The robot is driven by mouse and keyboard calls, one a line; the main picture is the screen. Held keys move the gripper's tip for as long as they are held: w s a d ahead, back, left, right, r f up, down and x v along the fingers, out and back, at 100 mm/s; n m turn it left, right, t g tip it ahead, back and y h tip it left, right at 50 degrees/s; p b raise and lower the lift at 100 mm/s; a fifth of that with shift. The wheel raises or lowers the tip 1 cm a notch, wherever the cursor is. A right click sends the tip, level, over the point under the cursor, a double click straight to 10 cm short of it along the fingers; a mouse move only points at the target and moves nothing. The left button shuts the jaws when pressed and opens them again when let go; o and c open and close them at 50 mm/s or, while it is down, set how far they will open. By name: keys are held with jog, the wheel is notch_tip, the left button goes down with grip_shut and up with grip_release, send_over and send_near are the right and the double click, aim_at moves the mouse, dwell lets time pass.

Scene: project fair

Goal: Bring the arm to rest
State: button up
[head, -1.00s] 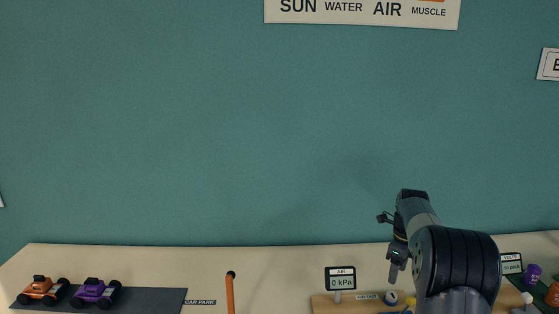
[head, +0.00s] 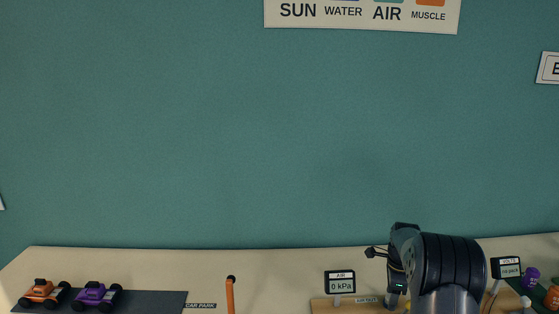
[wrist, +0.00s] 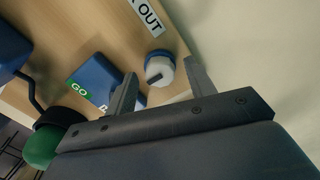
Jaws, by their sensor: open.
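My gripper (wrist: 161,92) shows in the wrist view with its two fingers spread apart and nothing between them. Beyond the fingertips are a white and blue round knob (wrist: 160,70) and a blue block with a green GO label (wrist: 97,80), both on a wooden board. The gap between the fingers and the knob cannot be judged exactly. In the head view my arm is folded low at the right, and its own links mostly hide the gripper.
An air gauge (head: 340,282) stands on the wooden board (head: 322,304), left of my arm. A volts display (head: 505,267) and purple and orange pots stand at the right. An orange post (head: 230,294) and two toy cars (head: 96,294) are further left.

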jog(key=n+p, duration=0.1)
jog(key=n, duration=0.5)
jog(key=n+p, duration=0.2)
jog(key=n, duration=0.4)
jog(key=shift+r+p, duration=0.1)
jog(key=shift+p, duration=0.25)
jog(key=shift+r+n, duration=0.3)
jog(key=shift+r, duration=0.6)
